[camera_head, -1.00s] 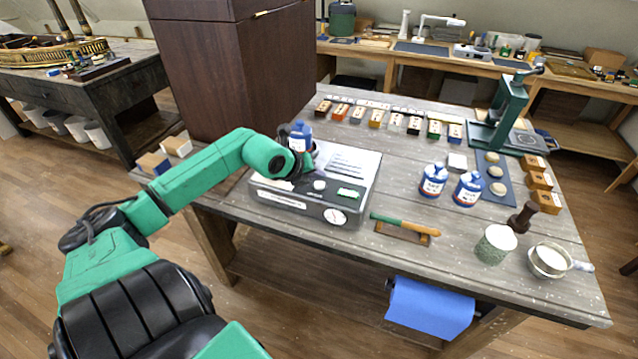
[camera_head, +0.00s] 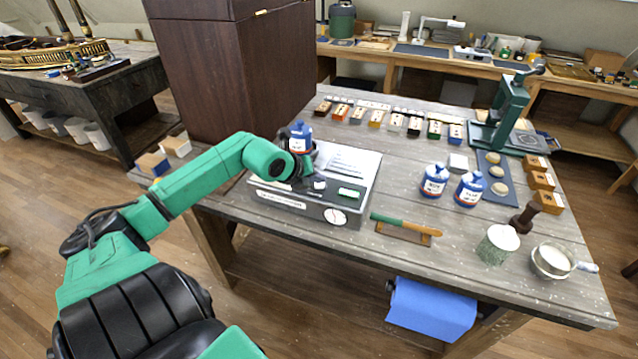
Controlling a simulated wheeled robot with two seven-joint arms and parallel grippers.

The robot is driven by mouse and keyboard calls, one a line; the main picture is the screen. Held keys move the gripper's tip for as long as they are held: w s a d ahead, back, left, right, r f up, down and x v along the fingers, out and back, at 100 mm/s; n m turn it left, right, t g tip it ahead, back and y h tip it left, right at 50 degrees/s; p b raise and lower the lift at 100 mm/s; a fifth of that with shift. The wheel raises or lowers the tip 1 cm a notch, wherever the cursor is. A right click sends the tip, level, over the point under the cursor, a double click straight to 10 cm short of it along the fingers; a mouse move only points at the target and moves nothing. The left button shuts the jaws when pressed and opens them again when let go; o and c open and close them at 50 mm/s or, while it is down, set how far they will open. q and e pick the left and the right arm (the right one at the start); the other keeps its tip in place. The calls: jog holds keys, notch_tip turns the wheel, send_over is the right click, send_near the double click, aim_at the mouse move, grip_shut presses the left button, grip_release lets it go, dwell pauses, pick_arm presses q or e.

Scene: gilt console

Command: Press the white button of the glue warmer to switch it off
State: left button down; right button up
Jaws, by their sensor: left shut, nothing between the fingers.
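The glue warmer (camera_head: 361,169) is a low grey metal box on the near left of the workbench. A blue and white bottle (camera_head: 300,134) stands at its back left. On its front part are a small white button (camera_head: 320,184), a green display (camera_head: 349,192) and a round dial (camera_head: 336,216). My left gripper (camera_head: 311,185) is shut and empty, low over the warmer, with its tip right beside the white button at its left. I cannot tell whether they touch. My right gripper is out of view.
A tall dark wooden cabinet (camera_head: 235,70) stands behind the warmer at the left. Two blue and white bottles (camera_head: 434,180) and a green-handled tool (camera_head: 405,224) on a wooden rest are to the right. The bench top (camera_head: 400,155) between them is clear.

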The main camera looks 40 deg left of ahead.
aim_at(317, 186)
pick_arm(q)
jog(key=shift+f, duration=0.15)
jog(key=shift+r+p, duration=0.55)
jog(key=shift+r, duration=0.4)
notch_tip(317, 186, up, 6)
jog(key=p, duration=0.4)
